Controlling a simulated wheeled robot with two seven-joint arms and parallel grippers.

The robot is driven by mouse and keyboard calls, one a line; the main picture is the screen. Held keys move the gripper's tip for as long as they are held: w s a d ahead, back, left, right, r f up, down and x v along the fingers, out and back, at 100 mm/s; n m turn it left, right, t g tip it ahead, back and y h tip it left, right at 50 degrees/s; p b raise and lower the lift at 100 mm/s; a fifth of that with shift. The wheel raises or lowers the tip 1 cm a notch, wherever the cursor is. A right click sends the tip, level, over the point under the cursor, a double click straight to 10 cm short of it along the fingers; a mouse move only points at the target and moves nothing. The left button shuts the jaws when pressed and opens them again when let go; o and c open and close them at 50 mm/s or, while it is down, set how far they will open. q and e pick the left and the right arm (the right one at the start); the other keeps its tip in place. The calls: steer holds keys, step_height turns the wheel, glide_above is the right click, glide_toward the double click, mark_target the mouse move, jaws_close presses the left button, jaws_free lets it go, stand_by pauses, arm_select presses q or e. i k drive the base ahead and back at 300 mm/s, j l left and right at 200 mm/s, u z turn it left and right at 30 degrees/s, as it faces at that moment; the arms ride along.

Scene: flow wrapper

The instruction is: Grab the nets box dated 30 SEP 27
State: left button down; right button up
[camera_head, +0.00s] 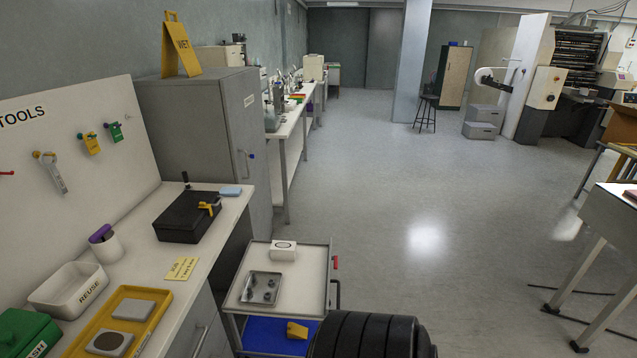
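I cannot make out a box marked as nets or the date 30 SEP 27 in the head view. A small white box (283,250) with a dark ring on top sits at the back of the trolley's upper shelf. No date is readable on it. Neither of my grippers shows in this view.
The trolley (238,299) also carries a metal tray of small parts (261,288). The left bench (212,240) holds a black case (187,217), a REUSE bin (68,290) and a yellow tray (147,293). A grey cabinet (205,120) stands behind. The middle floor is clear.

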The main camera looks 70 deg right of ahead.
mark_target(285, 251)
steer(key=z, duration=2)
steer(key=u, duration=0.35)
steer(key=i+l+u, duration=0.15)
steer(key=l+u, duration=0.15)
steer(key=i+l+u, duration=0.25)
steer(key=l, duration=0.2)
steer(key=l+u, duration=0.6)
steer(key=l, duration=0.2)
